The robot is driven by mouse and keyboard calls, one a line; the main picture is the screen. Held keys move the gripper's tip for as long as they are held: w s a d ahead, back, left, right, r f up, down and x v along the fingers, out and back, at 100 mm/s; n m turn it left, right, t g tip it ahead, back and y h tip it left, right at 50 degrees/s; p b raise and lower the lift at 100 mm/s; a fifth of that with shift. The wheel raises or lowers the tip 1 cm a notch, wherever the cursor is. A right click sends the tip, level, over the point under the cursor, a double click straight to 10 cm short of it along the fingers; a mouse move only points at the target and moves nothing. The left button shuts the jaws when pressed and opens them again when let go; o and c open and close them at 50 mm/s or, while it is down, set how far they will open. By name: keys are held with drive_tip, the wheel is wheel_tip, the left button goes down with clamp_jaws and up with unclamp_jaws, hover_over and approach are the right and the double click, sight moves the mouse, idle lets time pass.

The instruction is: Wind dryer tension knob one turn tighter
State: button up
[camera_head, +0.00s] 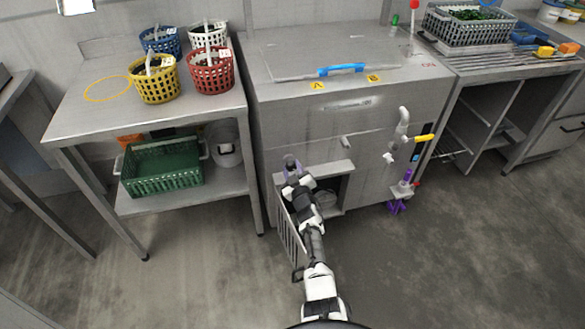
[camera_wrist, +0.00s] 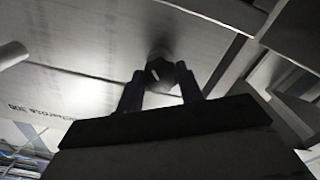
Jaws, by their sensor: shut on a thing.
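The knob (camera_wrist: 160,72) is dark and rounded. It shows in the wrist view between the two fingers of my gripper, against a pale metal face. My gripper (camera_head: 291,165) is shut on it at the front of the steel machine (camera_head: 300,125), at the upper left of its lower opening. In the head view my gripper and wrist cover the knob. Any mark showing how far the knob is turned cannot be made out.
A slatted door (camera_head: 291,236) stands open beside my arm, left of the lower opening. A pipe with a yellow lever (camera_head: 424,138) juts out at the machine's right. A steel table (camera_head: 105,115) with coloured baskets stands left. The floor in front is clear.

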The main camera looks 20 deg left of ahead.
drive_tip(key=shift+m, duration=1.1)
drive_tip(key=o, duration=1)
drive_tip(key=shift+p+v, duration=3.7)
drive_tip(key=shift+v, duration=3.2)
